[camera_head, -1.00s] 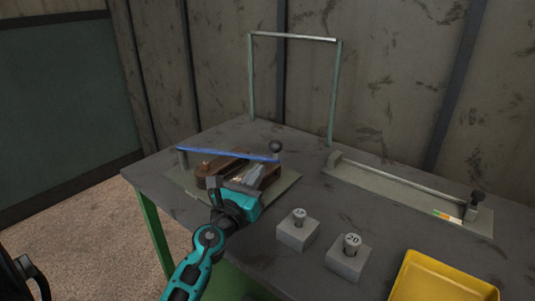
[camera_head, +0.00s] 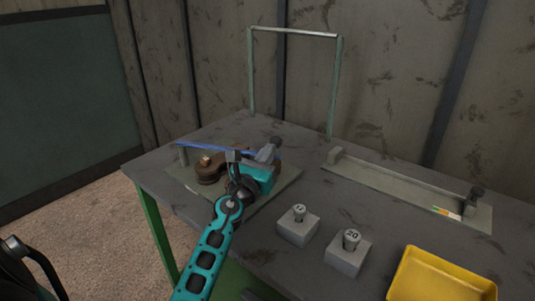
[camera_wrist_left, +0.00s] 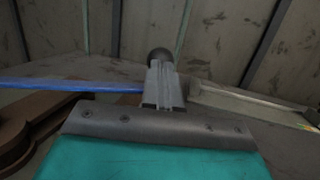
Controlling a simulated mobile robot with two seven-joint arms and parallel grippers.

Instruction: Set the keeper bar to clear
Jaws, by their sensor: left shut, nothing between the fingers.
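The keeper bar, seemingly the long blue bar (camera_head: 205,148), spans the fixture at the back left of the table. It also shows in the wrist view (camera_wrist_left: 65,84). A dark round knob (camera_head: 277,141) stands at its right end and shows in the wrist view (camera_wrist_left: 160,55) just beyond my fingertips. My left gripper (camera_head: 266,155) is shut and empty, its fingers close to the knob. I cannot tell whether they touch knob or bar. The gripper hides part of the bar's right end and the brown part (camera_head: 208,170) below it.
A second fixture with a long rail (camera_head: 410,182) and a dark knob lies at the right. Two grey weight blocks (camera_head: 297,231) (camera_head: 346,261) and a yellow tray (camera_head: 440,278) stand at the front. A green-posted frame (camera_head: 337,95) rises behind.

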